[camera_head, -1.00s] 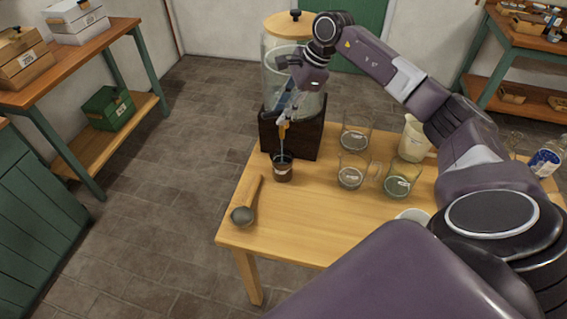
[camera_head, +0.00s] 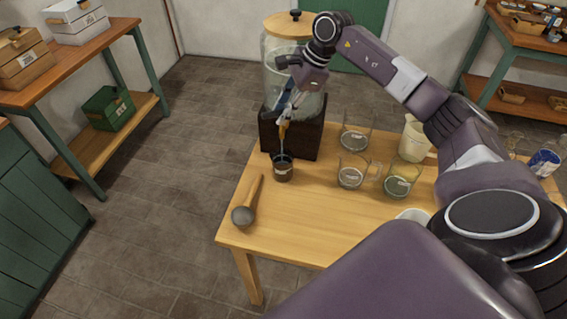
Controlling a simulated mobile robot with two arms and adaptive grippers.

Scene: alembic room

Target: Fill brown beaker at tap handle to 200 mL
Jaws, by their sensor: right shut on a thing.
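The small brown beaker (camera_head: 283,172) stands upright on the table under the tap of a large glass dispenser (camera_head: 312,103). A thin pale stream runs from the tap down into the beaker. The liquid level and the marks on the beaker are too small to read. My right gripper (camera_head: 286,117) is at the front of the dispenser, shut on the yellowish tap handle (camera_head: 283,130), directly above the beaker; its fingers partly hide the handle. My left gripper is not in view.
Glass beakers (camera_head: 355,138) and a glass mug (camera_head: 350,178) stand to the right on the wooden table (camera_head: 310,222). A ladle (camera_head: 245,212) lies at the front left edge. A pale jug (camera_head: 417,138) stands farther right, near my right arm.

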